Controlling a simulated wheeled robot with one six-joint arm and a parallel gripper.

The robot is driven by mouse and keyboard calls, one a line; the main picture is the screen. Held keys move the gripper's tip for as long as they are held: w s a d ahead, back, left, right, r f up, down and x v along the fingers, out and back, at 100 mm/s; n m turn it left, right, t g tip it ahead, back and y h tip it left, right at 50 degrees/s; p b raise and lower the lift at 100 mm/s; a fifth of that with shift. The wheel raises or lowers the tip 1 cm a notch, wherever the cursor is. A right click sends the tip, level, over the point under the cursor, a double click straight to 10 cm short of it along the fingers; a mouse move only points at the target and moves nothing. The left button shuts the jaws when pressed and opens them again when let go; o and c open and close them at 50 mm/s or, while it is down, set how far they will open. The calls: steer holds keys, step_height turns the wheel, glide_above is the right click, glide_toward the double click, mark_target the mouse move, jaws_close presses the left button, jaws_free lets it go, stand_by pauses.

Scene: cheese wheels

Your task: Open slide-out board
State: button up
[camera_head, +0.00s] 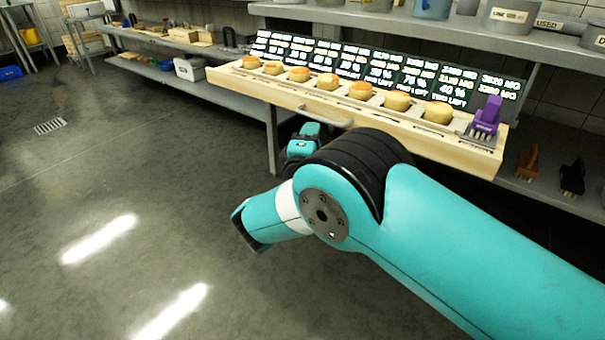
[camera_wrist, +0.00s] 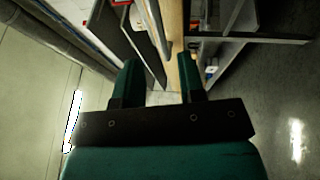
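The pale wooden board (camera_head: 260,86) extends along the front of the shelf in the head view, with a row of cheese wheels (camera_head: 328,82) on it. In the wrist view, a wooden edge (camera_wrist: 173,25) runs away from me between the finger directions. My gripper (camera_wrist: 160,75) is open, its two teal fingers apart, with no object clearly held. In the head view, my arm hides most of the gripper, below the board's front. I cannot tell whether the fingers touch the wood.
A purple device (camera_head: 486,115) stands at the board's right end. Dark display panels (camera_head: 380,68) with white text stand behind the cheeses. Metal shelving (camera_head: 440,32) is above and behind.

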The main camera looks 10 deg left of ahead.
steer(key=b+v, duration=1)
steer(key=b, duration=1.2)
steer(key=shift+f, duration=0.15)
steer(key=shift+w, duration=0.1)
